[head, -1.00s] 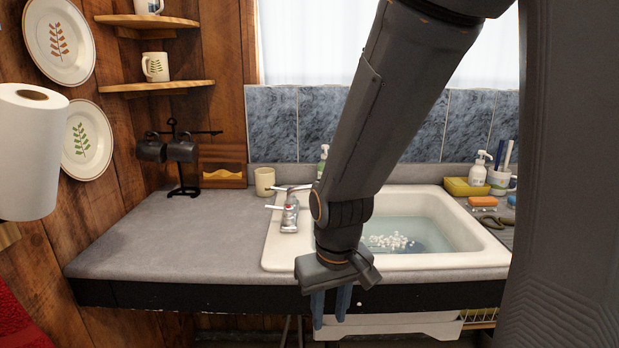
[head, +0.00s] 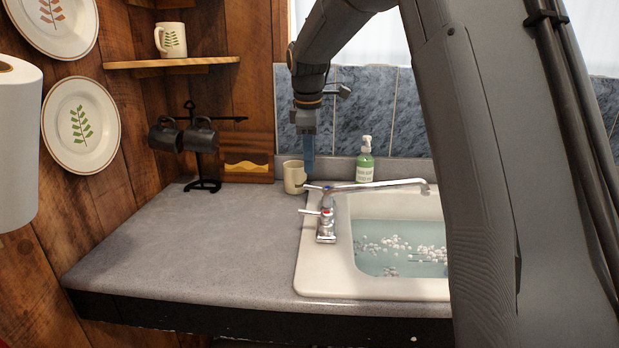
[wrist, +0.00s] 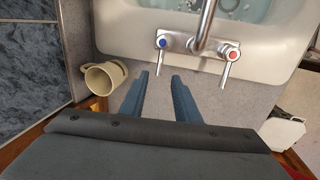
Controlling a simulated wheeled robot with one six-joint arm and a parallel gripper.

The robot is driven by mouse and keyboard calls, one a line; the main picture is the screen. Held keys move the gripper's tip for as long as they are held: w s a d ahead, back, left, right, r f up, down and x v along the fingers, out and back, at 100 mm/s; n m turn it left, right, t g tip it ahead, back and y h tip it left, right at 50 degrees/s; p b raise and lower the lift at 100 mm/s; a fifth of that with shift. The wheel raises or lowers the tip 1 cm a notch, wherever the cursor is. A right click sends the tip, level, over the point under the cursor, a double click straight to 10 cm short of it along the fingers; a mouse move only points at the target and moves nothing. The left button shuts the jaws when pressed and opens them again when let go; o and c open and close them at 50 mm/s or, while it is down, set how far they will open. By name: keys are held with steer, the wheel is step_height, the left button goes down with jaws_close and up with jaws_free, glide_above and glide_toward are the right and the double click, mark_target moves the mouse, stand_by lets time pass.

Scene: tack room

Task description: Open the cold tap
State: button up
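The chrome tap (head: 375,186) stands at the left rim of the sink, its spout reaching over the water. In the wrist view, the cold lever (wrist: 158,58) has a blue cap and the hot lever (wrist: 229,67) a red one. The cold lever is the far one in the head view (head: 313,187). My gripper (wrist: 161,75) is open and empty, pointing down. Its two blue fingers are apart, and the cold lever's end shows between their tips in the wrist view. I cannot tell whether they touch. In the head view my gripper (head: 309,166) is just above the cold lever.
A beige mug (head: 294,177) stands close to my gripper, left of it in both views. The counter (head: 190,250) at left is clear.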

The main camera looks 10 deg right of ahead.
mark_target(312, 188)
steer(key=f, duration=0.2)
steer(key=f+p, duration=0.1)
steer(key=f, duration=0.2)
steer(key=w+d+f, duration=0.1)
steer(key=f, duration=0.1)
steer(key=shift+w+f+p, duration=0.1)
steer(key=shift+f+p, duration=0.05)
steer(key=shift+p, duration=0.2)
jaws_close()
